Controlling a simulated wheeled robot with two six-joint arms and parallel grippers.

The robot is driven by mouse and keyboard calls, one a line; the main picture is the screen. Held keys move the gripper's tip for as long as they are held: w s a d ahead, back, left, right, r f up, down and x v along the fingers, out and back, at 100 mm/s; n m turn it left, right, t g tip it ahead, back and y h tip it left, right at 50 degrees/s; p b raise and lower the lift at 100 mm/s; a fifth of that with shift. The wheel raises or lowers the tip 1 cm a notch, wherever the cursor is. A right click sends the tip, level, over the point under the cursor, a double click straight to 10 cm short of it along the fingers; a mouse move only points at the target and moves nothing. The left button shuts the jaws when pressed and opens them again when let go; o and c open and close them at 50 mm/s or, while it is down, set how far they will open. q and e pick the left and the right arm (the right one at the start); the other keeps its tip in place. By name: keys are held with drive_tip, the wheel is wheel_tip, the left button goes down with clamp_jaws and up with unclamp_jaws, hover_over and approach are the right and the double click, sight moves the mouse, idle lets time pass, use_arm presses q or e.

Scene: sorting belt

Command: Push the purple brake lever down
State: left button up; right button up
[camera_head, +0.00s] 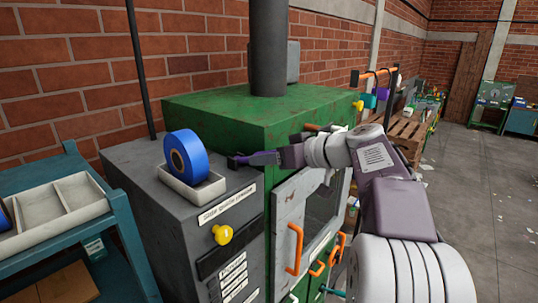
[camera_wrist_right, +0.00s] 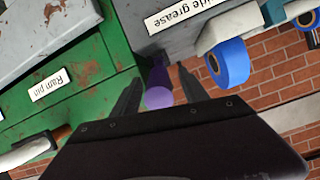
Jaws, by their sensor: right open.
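The purple brake lever (camera_head: 262,158) sticks out from a dark mount beside the grey cabinet, against the green machine's side. In the head view it looks roughly level. In the right wrist view the purple lever (camera_wrist_right: 158,88) shows between the two dark fingers, its rounded end toward the gripper's palm. My right gripper (camera_head: 283,156) reaches in from the right at the lever's end. It is open, with its fingers (camera_wrist_right: 157,75) on either side of the lever. Contact cannot be told. My left gripper is not in view.
The green machine (camera_head: 205,102) stands behind, with a grey door and orange handles (camera_head: 294,248). A blue tape roll (camera_head: 187,157) sits in a white holder on the grey cabinet (camera_head: 140,160). A yellow knob (camera_head: 222,234) projects from its front. A teal shelf (camera_head: 105,225) stands left.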

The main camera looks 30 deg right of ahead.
drive_tip(key=shift+d, duration=0.15)
clamp_jaws()
idle(1.1)
